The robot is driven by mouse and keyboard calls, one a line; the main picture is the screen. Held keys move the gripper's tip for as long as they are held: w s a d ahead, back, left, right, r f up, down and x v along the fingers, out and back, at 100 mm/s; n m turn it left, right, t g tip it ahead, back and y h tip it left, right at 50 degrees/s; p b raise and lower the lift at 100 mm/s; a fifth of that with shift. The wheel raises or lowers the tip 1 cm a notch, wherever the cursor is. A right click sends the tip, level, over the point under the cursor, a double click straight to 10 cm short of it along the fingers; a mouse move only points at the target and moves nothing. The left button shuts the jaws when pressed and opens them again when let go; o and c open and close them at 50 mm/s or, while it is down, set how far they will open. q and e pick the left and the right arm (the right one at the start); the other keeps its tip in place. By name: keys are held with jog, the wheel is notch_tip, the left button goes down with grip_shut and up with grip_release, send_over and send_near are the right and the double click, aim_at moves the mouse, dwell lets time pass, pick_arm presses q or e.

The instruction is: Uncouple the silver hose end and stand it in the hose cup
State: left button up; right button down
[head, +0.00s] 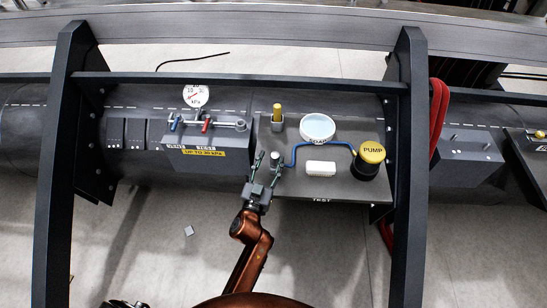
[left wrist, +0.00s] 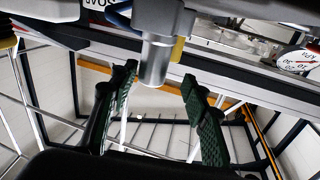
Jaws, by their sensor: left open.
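My left gripper (head: 266,166) is open at the front left corner of the dark test shelf (head: 345,188). A silver, cylinder-shaped end (head: 275,156) shows by its fingertips, where a thin blue hose (head: 290,158) from the pump ends. In the left wrist view, a silver cylinder (left wrist: 154,62), which looks like the hose end, hangs between the two spread green-padded fingers (left wrist: 160,105), with visible gaps on both sides. A small grey holder (head: 277,126) with a yellow-topped piece standing in it is farther back; I cannot tell whether it is the hose cup. My right gripper is not in view.
The yellow-topped pump (head: 372,153), a white block (head: 321,168) and a round dish of pale liquid (head: 317,127) are on the shelf. A gauge (head: 196,96) and a valve manifold (head: 208,126) are to the left. Dark uprights (head: 408,190) flank the area.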

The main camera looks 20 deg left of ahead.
aim_at(275, 161)
pick_arm(q)
jog(key=shift+n, duration=0.3)
jog(key=s, duration=0.1)
jog(key=s+d+f, duration=0.1)
jog(key=s, duration=0.3)
jog(key=shift+s+d+f, duration=0.2)
jog(key=shift+s+f, duration=0.05)
jog(key=shift+w, duration=0.1)
jog(key=w, duration=0.7)
jog(key=shift+w+r, duration=0.2)
jog(key=shift+w, duration=0.2)
jog(key=shift+r+p, duration=0.3)
jog(key=shift+r, duration=0.1)
jog(key=shift+f, duration=0.15)
